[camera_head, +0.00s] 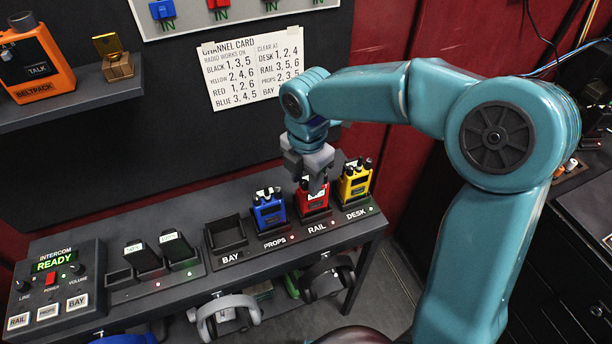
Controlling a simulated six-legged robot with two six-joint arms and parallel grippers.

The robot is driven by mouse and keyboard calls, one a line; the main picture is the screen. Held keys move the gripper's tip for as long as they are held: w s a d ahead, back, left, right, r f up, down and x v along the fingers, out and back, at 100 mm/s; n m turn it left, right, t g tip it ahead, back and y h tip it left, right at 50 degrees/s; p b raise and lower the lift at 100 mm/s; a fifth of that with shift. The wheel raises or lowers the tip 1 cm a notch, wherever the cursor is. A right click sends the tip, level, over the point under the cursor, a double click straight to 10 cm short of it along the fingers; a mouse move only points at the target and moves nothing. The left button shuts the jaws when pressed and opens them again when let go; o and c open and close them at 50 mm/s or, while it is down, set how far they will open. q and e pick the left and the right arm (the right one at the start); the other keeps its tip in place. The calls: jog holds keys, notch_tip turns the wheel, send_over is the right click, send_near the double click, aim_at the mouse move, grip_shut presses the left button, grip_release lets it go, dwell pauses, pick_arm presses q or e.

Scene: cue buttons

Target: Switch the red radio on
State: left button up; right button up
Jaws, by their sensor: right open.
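The red radio (313,203) stands upright in the RAIL slot of the charging shelf, between the blue radio (268,212) in PROPS and the yellow radio (354,184) in DESK. My right gripper (315,186) is directly over the top of the red radio, pointing down, and hides much of its top and knobs. It is open, and nothing shows held in it. I cannot tell whether its fingers touch the radio. My left gripper is not in view.
The BAY slot (226,233) is empty. An intercom box (57,287) reading READY sits at the shelf's left end. A channel card (255,68) hangs on the wall behind. An orange beltpack (35,62) stands on the upper left shelf. Headphones (222,314) hang below.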

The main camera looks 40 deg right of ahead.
jog(key=shift+a+r, duration=0.1)
jog(key=shift+a, duration=0.15)
jog(key=shift+w+a, duration=0.1)
jog(key=c, duration=0.4)
jog(key=shift+w, duration=0.1)
grip_shut()
jog(key=shift+d, duration=0.25)
jog(key=shift+a+m, duration=0.1)
jog(key=shift+m, duration=2.1)
jog(key=shift+o, duration=2)
grip_release()
